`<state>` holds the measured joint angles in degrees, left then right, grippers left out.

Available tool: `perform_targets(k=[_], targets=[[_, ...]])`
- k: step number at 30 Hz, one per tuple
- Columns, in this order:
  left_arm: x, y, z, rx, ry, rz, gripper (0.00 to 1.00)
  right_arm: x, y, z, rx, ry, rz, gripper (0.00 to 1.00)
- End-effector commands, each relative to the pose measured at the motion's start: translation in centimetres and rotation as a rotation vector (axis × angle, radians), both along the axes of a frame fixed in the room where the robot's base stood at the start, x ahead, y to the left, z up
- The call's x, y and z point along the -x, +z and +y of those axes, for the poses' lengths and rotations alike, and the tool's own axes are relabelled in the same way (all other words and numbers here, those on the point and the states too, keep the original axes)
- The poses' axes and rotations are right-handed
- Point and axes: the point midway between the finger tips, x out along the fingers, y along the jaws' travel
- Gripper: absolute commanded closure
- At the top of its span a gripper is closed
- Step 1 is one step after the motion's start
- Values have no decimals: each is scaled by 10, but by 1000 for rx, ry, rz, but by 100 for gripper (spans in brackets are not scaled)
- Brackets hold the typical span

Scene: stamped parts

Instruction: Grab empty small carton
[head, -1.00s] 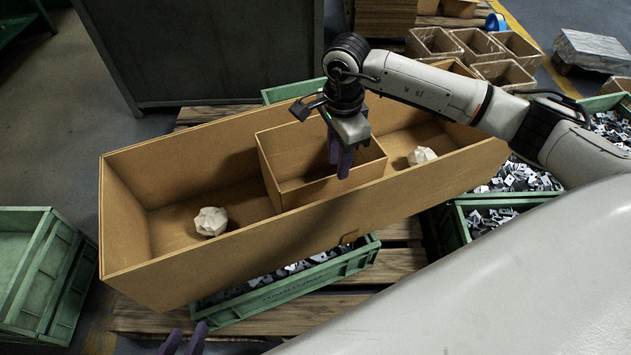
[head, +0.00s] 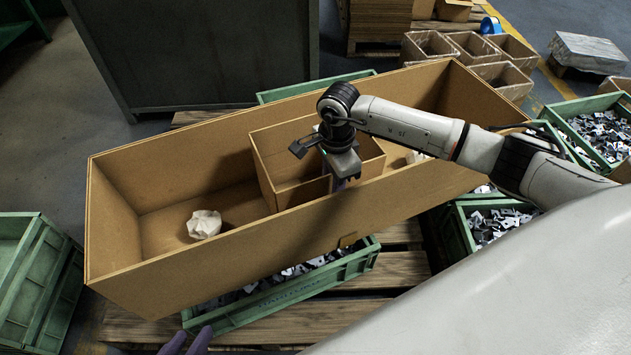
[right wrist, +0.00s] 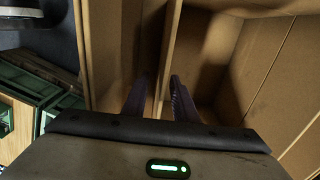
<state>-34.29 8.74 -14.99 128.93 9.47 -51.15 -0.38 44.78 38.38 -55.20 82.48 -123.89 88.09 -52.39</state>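The small carton (head: 288,146) is a plain brown open-topped box standing inside the long brown carton (head: 215,262). It looks empty where I can see in; my right gripper and wrist cover part of it. My right gripper (head: 341,183) comes down from above at the small carton's near wall. In the right wrist view its two dark fingers (right wrist: 158,100) are apart, one on each side of a thin upright cardboard wall (right wrist: 166,60), with a gap visible beside it.
A crumpled whitish lump (head: 204,224) lies left of the small carton; another (head: 415,157) is partly hidden by my right arm. Several small cartons (head: 478,45) stand at the back right.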

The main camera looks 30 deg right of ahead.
Motion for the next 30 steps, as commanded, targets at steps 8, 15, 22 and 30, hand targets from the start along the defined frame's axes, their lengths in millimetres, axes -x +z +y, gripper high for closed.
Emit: perform_targets(k=[8, 15, 22, 30], targets=[[0, 1, 0, 0, 0, -1, 69, 0, 1, 0, 0, 0, 0, 100], [0, 1, 0, 0, 0, -1, 69, 0, 1, 0, 0, -1, 0, 100], [0, 1, 0, 0, 0, -1, 69, 0, 1, 0, 0, -1, 0, 100], [0, 1, 0, 0, 2, -1, 69, 0, 1, 0, 0, -1, 0, 100]])
